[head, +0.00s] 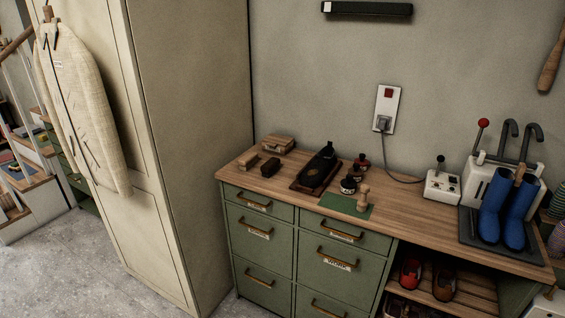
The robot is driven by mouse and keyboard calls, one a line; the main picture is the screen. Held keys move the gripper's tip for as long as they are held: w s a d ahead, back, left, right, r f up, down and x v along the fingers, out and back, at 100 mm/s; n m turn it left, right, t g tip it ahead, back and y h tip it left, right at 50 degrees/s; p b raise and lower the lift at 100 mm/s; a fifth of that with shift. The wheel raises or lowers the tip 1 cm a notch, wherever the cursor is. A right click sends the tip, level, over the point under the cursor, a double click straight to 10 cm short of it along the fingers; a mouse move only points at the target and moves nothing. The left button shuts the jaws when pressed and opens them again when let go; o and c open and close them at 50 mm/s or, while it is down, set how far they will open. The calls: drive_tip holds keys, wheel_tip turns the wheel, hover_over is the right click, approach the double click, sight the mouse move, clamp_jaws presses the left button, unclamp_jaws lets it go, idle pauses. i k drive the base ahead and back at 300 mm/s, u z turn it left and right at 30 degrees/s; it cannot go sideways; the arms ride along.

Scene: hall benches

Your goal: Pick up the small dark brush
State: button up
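A small dark brush (271,164), block-shaped, lies on the left part of the wooden bench top (420,210). A slightly larger brown brush (247,162) lies just left of it. A wooden box-like piece (278,143) lies behind them, near the wall. My gripper is not in view.
Right of the brushes, a black shoe-shaped item (322,166) rests on a dark board. Small dark jars (349,186) and a wooden stamp-like piece (363,198) stand near a green mat. Blue boots (506,208) stand at the right. A tall cream cabinet (195,130) flanks the bench's left.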

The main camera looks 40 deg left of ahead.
sight(270, 168)
drive_tip(key=i, duration=1)
drive_tip(key=u, duration=3.75)
drive_tip(key=i, duration=0.1)
drive_tip(key=z, duration=2.25)
drive_tip(key=k, duration=0.3)
drive_tip(key=u, duration=2.45)
